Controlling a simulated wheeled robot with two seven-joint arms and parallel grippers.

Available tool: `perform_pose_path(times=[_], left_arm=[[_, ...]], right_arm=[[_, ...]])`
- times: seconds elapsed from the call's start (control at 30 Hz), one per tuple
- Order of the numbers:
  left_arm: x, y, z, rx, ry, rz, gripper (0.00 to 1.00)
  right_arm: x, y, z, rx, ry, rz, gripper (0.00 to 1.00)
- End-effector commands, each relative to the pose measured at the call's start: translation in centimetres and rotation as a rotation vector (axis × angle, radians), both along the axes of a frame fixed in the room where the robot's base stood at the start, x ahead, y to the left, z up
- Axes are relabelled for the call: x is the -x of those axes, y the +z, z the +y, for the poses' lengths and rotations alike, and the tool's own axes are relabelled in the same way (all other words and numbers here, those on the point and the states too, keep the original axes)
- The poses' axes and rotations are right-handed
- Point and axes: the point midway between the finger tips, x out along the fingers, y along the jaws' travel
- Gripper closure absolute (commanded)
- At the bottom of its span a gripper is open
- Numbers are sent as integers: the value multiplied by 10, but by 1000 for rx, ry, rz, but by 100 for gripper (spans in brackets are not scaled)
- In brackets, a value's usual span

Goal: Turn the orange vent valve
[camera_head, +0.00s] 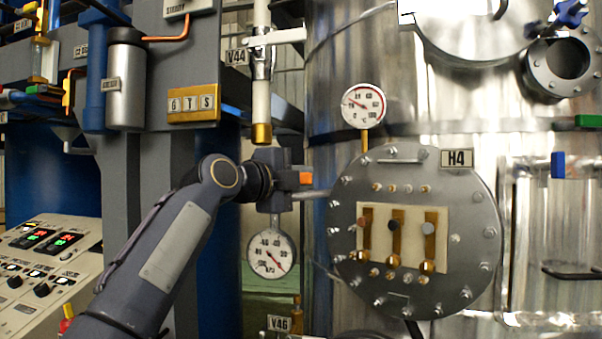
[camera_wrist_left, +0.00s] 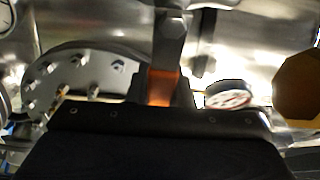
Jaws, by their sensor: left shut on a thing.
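The orange vent valve (camera_head: 306,178) shows as a small orange piece at the end of my left gripper (camera_head: 290,180) in the head view. Most of it is hidden by the gripper. In the left wrist view the orange part (camera_wrist_left: 162,88) sits between the fingers of my left gripper (camera_wrist_left: 163,97), which is shut on it. A grey metal stem or bar runs up from the orange part there. My right gripper is in neither view.
A round pressure gauge (camera_head: 272,255) hangs just below my left gripper. A flanged cover (camera_head: 480,210) with bolts and a thermometer dial (camera_head: 363,105) are to the right on the steel vessel. A pipe with a brass end (camera_head: 261,133) comes down just above the gripper.

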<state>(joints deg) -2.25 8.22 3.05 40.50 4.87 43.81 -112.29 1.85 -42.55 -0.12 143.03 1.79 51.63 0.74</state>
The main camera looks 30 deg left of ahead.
Motion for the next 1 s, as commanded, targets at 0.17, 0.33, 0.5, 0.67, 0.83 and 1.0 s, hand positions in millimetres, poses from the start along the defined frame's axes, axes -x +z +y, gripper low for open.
perform_pose_path(times=[0.17, 0.33, 0.5, 0.67, 0.83, 1.0], left_arm=[[0, -4, 0, -36, -1, 11, 100], [0, -5, 0, -49, -1, 15, 100], [-1, -6, 0, -51, -1, 16, 100], [-1, -6, 0, -51, -1, 17, 76], [-1, -5, 0, -48, -1, 15, 58], [0, -4, 0, -47, -1, 13, 58]], right_arm=[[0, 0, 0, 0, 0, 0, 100], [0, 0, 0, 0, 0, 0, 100], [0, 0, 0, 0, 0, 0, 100], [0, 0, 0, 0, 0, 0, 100], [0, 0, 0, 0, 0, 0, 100], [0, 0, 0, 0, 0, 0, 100]])
